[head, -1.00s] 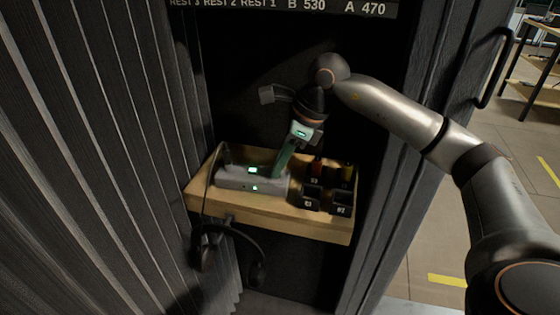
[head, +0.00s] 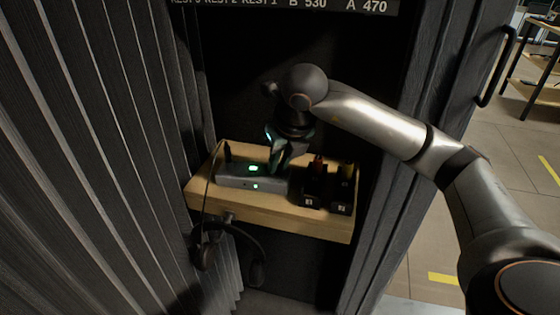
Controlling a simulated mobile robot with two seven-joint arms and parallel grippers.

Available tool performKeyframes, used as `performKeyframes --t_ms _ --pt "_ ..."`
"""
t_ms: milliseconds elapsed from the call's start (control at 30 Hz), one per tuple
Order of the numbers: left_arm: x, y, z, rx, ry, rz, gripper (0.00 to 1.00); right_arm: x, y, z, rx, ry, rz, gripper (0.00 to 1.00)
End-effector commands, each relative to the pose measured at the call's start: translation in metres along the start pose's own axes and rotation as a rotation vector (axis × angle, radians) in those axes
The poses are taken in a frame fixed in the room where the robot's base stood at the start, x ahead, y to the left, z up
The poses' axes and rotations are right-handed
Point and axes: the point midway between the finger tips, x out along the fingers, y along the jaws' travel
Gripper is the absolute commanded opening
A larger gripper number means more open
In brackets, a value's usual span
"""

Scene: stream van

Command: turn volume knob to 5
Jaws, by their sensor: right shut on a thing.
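A low grey box with small green lights (head: 240,181) sits on the wooden shelf (head: 260,215). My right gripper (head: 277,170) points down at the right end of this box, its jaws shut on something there. The knob itself is hidden behind the fingers, so I cannot read its setting. My left gripper is not in view.
Two dark holders (head: 314,190) with red and yellow items stand just right of the gripper. A headset (head: 208,240) hangs below the shelf's left front, with a thin cable. A ribbed dark wall (head: 110,150) and a dark door frame (head: 390,200) close in both sides.

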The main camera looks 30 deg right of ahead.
Motion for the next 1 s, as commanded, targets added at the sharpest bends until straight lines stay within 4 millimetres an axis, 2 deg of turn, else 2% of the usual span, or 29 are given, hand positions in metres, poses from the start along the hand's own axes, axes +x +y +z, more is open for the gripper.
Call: performKeyframes --t_ms 433,1000 --pt "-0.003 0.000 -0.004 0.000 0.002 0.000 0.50 -0.001 0.003 0.001 0.392 0.001 -0.162 0.00" --pt "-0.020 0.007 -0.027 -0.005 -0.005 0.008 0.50 -0.003 0.004 0.003 0.813 0.002 -0.338 0.00"
